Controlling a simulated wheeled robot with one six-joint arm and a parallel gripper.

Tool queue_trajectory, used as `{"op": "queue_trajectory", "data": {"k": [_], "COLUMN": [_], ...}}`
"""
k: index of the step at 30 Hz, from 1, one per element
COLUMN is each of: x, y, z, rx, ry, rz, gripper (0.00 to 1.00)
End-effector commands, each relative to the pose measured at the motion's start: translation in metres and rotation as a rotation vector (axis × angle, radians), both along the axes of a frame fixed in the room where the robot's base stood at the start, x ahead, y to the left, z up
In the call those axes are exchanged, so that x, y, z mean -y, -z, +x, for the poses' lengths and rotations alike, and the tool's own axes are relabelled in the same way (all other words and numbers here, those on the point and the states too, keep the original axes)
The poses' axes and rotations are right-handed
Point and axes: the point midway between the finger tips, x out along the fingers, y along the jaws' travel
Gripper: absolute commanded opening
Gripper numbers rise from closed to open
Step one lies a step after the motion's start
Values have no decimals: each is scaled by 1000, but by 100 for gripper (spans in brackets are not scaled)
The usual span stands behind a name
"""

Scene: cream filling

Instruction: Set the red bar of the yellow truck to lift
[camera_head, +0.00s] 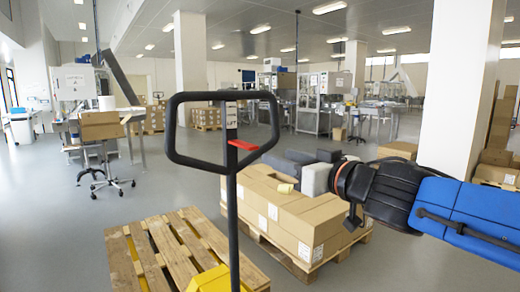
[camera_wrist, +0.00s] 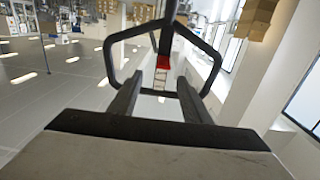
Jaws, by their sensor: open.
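The yellow truck (camera_head: 210,281) stands low in the head view, with a black loop handle on an upright post. The red bar (camera_head: 243,145) sits inside the loop at the post and sticks out to the right. My gripper (camera_head: 276,163) is to the right of the handle, fingers pointing towards it. In the wrist view my gripper (camera_wrist: 160,77) is open, with two dark fingers apart and nothing between them. The red bar (camera_wrist: 163,62) shows just beyond and between the fingertips, apart from them as far as I can tell. The loop surrounds it in that view.
A wooden pallet (camera_head: 150,243) lies at the lower left. Cardboard boxes (camera_head: 290,222) on another pallet stand below my arm. A white column (camera_head: 461,85) rises behind my arm. An office chair (camera_head: 107,170) is at the left. Open floor lies between the chair and the handle.

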Motion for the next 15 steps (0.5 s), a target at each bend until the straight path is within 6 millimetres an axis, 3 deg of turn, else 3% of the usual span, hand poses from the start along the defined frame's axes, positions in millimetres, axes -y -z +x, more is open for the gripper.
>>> {"op": "queue_trajectory", "data": {"k": [7,15], "x": [-13,-30], "y": [-4,-3], "z": [4,31], "rx": [6,4], "ry": [-30,-28], "rz": [6,4], "gripper": [44,44]}}
